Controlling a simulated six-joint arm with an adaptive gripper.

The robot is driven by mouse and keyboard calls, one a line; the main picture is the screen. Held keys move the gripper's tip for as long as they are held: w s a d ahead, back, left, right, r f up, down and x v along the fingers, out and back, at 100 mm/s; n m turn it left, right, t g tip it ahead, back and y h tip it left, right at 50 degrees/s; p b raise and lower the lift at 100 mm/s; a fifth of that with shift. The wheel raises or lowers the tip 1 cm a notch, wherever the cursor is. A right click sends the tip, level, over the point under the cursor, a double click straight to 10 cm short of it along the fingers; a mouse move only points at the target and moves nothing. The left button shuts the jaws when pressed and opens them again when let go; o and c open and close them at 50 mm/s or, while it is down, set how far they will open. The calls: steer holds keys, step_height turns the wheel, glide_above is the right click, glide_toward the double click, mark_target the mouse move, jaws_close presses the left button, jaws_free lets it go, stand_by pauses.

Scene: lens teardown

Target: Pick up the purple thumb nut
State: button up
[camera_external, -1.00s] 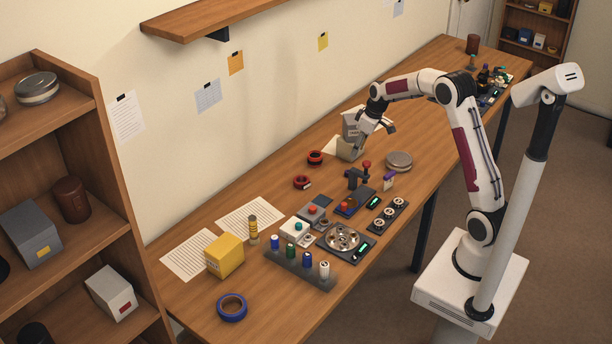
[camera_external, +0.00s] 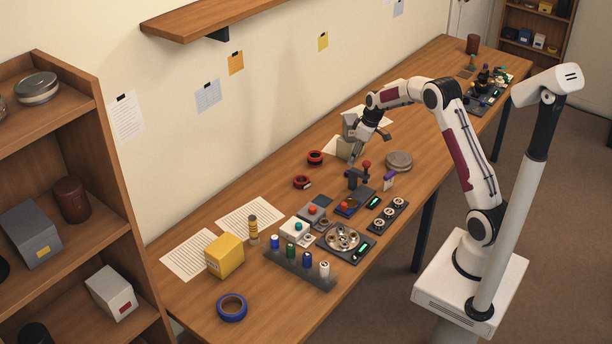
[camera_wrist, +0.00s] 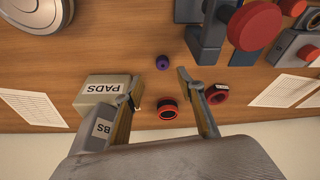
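The purple thumb nut (camera_wrist: 162,62) is a small dark purple round piece lying on the wooden table, near the top centre of the wrist view. In the external view my gripper (camera_external: 369,147) hangs over the table beside the clamp-like stand.
Red-topped rings (camera_wrist: 167,110) lie behind. A blue-grey stand with a red knob (camera_wrist: 254,25) rises near the right finger. A round tin (camera_external: 399,160) sits right of the stand. Bare table surrounds the nut.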

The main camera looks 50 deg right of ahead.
steer(key=shift+x, duration=1.05)
steer(key=shift+f, duration=0.1)
steer(key=shift+a+x, duration=0.15)
steer(key=shift+x, duration=0.6)
steer(key=shift+a+x, duration=0.15)
steer(key=shift+x, duration=1.55)
steer(key=c, duration=1)
